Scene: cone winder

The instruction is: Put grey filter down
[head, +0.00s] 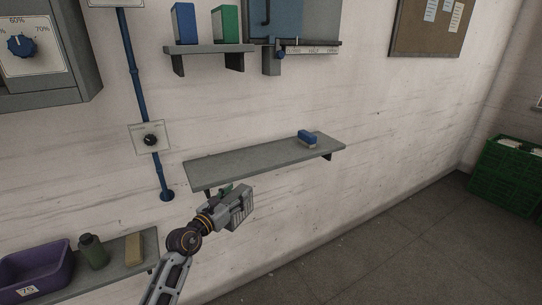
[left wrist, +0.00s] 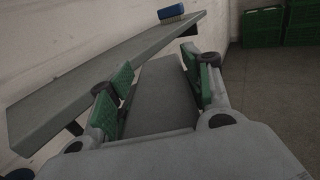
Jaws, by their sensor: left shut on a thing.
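My left gripper (head: 228,198) is shut on the grey filter (head: 240,208), a flat boxy piece with a grille on one face. In the left wrist view the filter (left wrist: 160,98) lies between the two green finger pads of my left gripper (left wrist: 155,90). In the head view, the gripper and filter are in front of the grey wall shelf (head: 235,164), near its left front part. In the left wrist view the shelf (left wrist: 80,80) runs to the left of the filter. The filter looks apart from the shelf. My right gripper is not in view.
A blue brush (head: 307,138) lies near the shelf's right end; the rest of its top is bare. A lower left shelf (head: 140,270) holds a purple bin (head: 35,275), a green bottle (head: 93,252) and a tan block (head: 134,248). A blue pipe (head: 140,95) runs down the wall.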

